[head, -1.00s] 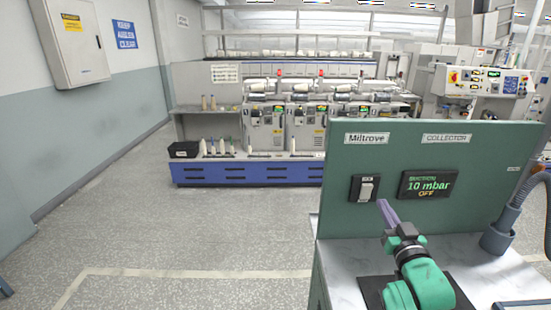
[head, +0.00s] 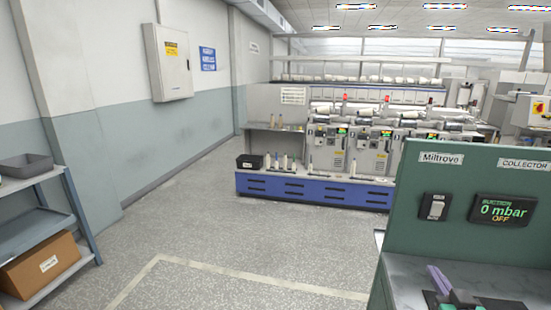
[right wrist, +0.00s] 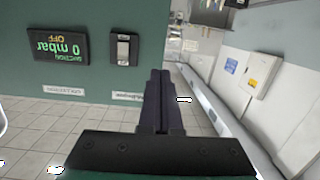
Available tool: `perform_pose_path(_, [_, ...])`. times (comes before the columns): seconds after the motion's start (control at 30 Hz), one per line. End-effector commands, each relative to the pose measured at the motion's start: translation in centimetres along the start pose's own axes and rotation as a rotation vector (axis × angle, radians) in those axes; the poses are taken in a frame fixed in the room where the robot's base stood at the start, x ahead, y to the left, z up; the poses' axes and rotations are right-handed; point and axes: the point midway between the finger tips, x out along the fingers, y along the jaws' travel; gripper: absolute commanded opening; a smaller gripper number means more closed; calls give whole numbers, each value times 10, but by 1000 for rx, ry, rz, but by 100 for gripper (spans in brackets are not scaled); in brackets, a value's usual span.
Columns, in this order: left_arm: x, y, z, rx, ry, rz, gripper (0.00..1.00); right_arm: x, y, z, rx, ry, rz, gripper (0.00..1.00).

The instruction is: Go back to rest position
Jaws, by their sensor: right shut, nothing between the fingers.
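My right gripper (head: 440,282) shows at the bottom right of the head view, low in front of the green collector panel (head: 408,215). Its purple fingers are shut and empty; they also show in the right wrist view (right wrist: 160,105). The fingers are apart from the panel's rocker switch (head: 437,207), which also shows in the right wrist view (right wrist: 124,50). The suction display (head: 503,210) reads 0 mbar and OFF. My left gripper is in neither view.
The collector's marble-like worktop (head: 405,275) lies under my right arm. A shelf rack (head: 75,215) with a cardboard box (head: 40,265) and a grey bin stands at the left. A winding machine with blue drawers (head: 310,190) stands behind. The grey floor (head: 220,235) between is open.

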Motion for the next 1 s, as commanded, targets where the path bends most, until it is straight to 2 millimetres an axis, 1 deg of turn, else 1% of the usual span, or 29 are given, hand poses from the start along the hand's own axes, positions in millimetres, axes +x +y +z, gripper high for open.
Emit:
perform_pose_path(0.07, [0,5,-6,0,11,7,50,-4,-12,19,-13,-80,-16,0])
perform_pose_path(0.17, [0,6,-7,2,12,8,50,-13,-29,47,-36,-204,-41,0])
perform_pose_path(0.2, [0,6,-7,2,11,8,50,-18,-36,59,-47,-257,-53,0])
perform_pose_path(0.27, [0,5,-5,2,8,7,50,-27,-47,77,-64,-338,-73,0])
perform_pose_path(0.3, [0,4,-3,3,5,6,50,-34,-54,89,-77,-394,-87,0])
perform_pose_path(0.37, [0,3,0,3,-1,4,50,-46,-65,106,-97,-477,-112,0])
perform_pose_path(0.4, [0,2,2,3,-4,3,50,-56,-72,118,-112,-535,-129,0])
perform_pose_path(0.47, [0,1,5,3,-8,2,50,-71,-82,134,-135,-621,-158,0])
perform_pose_path(0.5, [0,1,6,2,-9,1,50,-83,-89,144,-151,-678,-177,0])
perform_pose_path(0.57, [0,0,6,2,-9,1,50,-101,-98,159,-178,-765,-209,0])
perform_pose_path(0.6, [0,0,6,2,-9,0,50,-114,-104,168,-196,-822,-231,0])
perform_pose_path(0.67, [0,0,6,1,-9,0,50,-134,-112,180,-225,-906,-266,0])
perform_pose_path(0.7, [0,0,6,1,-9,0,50,-148,-117,187,-243,-961,-290,0])
perform_pose_path(0.77, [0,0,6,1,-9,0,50,-170,-123,196,-273,-1042,-328,0])
perform_pose_path(0.8, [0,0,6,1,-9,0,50,-185,-127,201,-292,-1096,-354,0])
perform_pose_path(0.83, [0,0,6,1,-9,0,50,-190,-129,209,-303,-1124,-365,0])
perform_pose_path(0.9, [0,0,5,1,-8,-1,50,-179,-131,236,-303,-1131,-360,0])
perform_pose_path(0.97, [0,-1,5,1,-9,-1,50,-174,-132,257,-305,-1140,-360,0])
perform_pose_path(1.0, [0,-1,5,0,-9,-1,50,-171,-134,272,-306,-1146,-360,0])
